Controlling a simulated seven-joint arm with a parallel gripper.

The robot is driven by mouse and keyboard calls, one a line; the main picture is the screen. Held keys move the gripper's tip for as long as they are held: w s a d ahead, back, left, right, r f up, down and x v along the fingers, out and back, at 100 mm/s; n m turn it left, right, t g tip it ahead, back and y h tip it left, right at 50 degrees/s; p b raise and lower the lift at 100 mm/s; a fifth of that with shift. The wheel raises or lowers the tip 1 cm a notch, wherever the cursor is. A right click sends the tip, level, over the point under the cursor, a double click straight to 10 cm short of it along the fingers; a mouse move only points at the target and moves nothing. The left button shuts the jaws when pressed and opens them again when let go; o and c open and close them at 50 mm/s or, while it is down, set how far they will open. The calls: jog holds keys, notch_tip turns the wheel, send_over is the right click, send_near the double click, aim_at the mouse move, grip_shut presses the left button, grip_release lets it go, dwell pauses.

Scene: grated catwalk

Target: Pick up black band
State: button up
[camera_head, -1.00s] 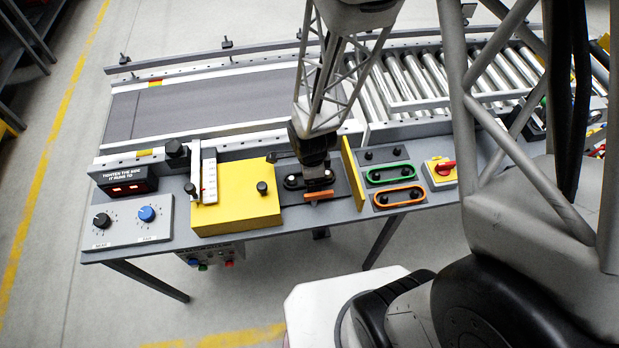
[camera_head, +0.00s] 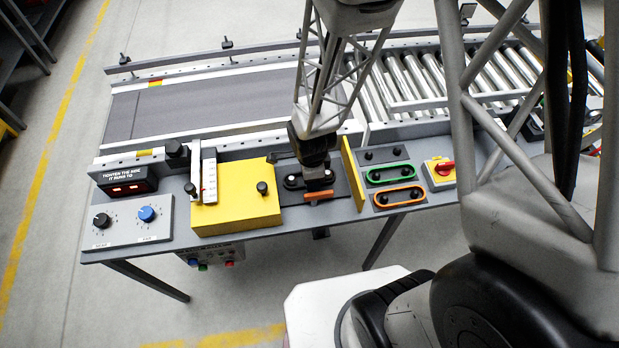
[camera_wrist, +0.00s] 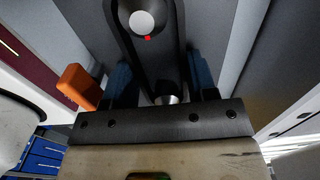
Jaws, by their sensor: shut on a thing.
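The black band (camera_wrist: 179,45) is stretched around a silver-topped pulley (camera_wrist: 143,22) in the wrist view. In the head view the black band (camera_head: 294,183) shows on the dark plate between the yellow cover and the yellow upright panel. My gripper (camera_head: 316,184) points down over the right part of the band and hides some of it. In the wrist view its two blue fingers (camera_wrist: 162,84) lie on either side of the band, shut on it. The band is still around the pulley. An orange lever (camera_head: 318,196) sits just in front of my gripper.
The yellow cover (camera_head: 236,200) stands left and a thin yellow panel (camera_head: 353,172) close right. Beyond it are a green band (camera_head: 390,173) and an orange band (camera_head: 399,196) on pegs, then a red switch (camera_head: 445,168). A conveyor (camera_head: 210,105) runs behind.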

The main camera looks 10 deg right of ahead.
jog(key=shift+r, duration=0.15)
jog(key=shift+r, duration=4.85)
jog(key=shift+w+d, duration=0.1)
jog(key=shift+w+d+f, duration=0.25)
jog(key=shift+w+d, duration=0.65)
jog(key=shift+d, duration=3)
jog(key=shift+w+d+f, duration=0.2)
jog(key=shift+w+d, duration=0.65)
jog(key=shift+d, duration=3)
jog(key=shift+w+d+f, duration=0.25)
jog(key=shift+w+d, duration=0.65)
jog(key=shift+d, duration=3)
jog(key=shift+f, duration=0.15)
jog(key=shift+f, duration=2.25)
jog(key=shift+f, duration=0.35)
